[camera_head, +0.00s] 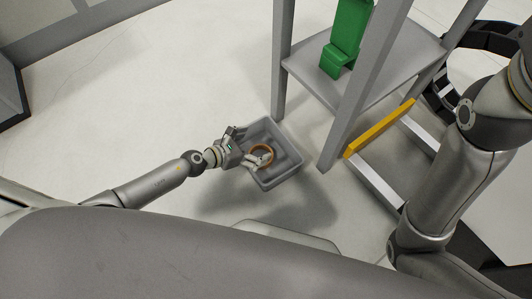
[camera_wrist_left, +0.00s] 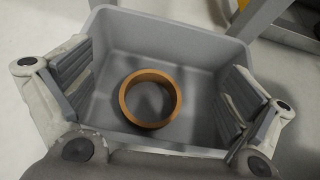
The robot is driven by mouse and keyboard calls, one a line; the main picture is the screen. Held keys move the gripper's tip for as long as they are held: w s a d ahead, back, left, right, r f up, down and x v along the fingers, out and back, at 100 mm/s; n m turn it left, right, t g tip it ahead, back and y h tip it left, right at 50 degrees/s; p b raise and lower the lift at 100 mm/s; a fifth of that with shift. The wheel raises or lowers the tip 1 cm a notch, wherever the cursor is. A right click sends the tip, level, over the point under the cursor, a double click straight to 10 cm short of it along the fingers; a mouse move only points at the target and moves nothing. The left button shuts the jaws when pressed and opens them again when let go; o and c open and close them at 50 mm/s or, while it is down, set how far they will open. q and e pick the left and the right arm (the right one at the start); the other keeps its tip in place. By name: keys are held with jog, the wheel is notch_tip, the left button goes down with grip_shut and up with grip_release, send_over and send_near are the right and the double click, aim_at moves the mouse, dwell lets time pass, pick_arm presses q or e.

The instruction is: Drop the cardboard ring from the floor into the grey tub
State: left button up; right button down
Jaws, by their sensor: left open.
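The grey tub (camera_head: 291,172) stands on the floor beside the grey rack; its inside fills much of the left wrist view (camera_wrist_left: 190,42). The orange-brown cardboard ring (camera_head: 271,155) shows within the tub's outline. In the left wrist view the ring (camera_wrist_left: 150,123) lies between my spread fingers with a gap on both sides. I cannot tell whether it touches the tub's bottom. My left gripper (camera_head: 254,156) is open over the tub, touching nothing that I can see. My right arm shows at the right, but its gripper is out of view.
The grey rack (camera_head: 338,120) stands just right of the tub, with a green object (camera_head: 345,38) on its shelf. A yellow bar (camera_head: 380,128) lies low beside the rack's leg. The pale floor (camera_head: 130,100) left of the tub is clear.

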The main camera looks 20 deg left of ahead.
pick_arm(q)
jog(key=v, duration=1)
jog(key=shift+s, duration=0.25)
jog(key=shift+a+r, duration=0.1)
jog(key=shift+r, duration=0.05)
